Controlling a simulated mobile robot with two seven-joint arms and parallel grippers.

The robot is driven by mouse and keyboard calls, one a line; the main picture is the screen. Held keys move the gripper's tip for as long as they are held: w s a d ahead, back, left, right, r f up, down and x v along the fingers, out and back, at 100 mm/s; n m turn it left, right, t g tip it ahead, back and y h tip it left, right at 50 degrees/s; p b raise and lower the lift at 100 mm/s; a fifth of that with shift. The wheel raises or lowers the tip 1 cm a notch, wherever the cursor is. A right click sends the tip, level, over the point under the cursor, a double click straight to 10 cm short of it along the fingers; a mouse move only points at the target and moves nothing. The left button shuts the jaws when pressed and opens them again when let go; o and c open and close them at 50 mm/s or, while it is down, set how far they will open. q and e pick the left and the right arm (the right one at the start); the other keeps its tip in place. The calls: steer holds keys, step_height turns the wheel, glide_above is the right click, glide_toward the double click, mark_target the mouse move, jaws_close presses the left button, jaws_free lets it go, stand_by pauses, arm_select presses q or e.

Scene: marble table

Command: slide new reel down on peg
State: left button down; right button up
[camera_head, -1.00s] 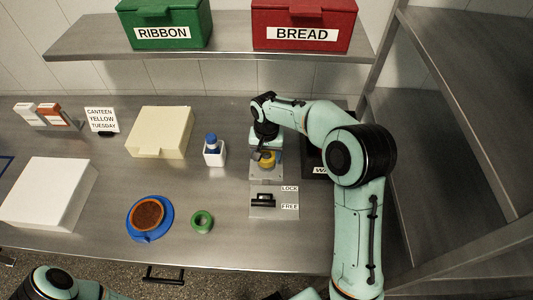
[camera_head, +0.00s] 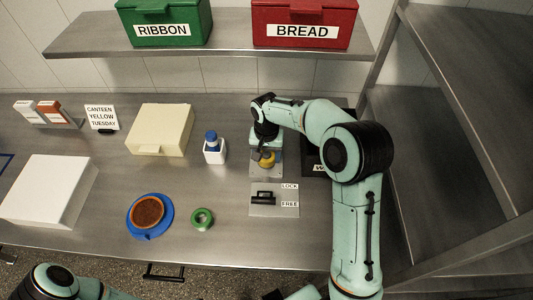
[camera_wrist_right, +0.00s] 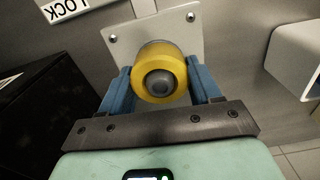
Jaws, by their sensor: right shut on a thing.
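The new reel is a yellow ring (camera_wrist_right: 160,72), and it also shows in the head view (camera_head: 267,160), partly under the gripper. My right gripper (camera_wrist_right: 160,82) has its blue fingers on both sides of the reel and is shut on it. A grey rounded peg end (camera_wrist_right: 160,83) shows in the reel's central hole, so the reel is around the peg. The peg stands on a light metal plate (camera_wrist_right: 122,40) with screws at its corners. How far down the reel sits is hard to tell. My left gripper is out of view.
A plate with a black lever (camera_head: 263,196) and LOCK and FREE labels lies in front. A green ring (camera_head: 202,218) and a blue disc with a brown reel (camera_head: 147,212) lie left.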

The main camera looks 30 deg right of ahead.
steer(key=shift+f, duration=0.2)
steer(key=o, duration=0.9)
steer(key=shift+o, duration=0.2)
steer(key=shift+r, duration=0.15)
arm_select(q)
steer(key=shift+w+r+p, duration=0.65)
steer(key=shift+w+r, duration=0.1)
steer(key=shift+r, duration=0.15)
arm_select(e)
step_height(320, 180, up, 13)
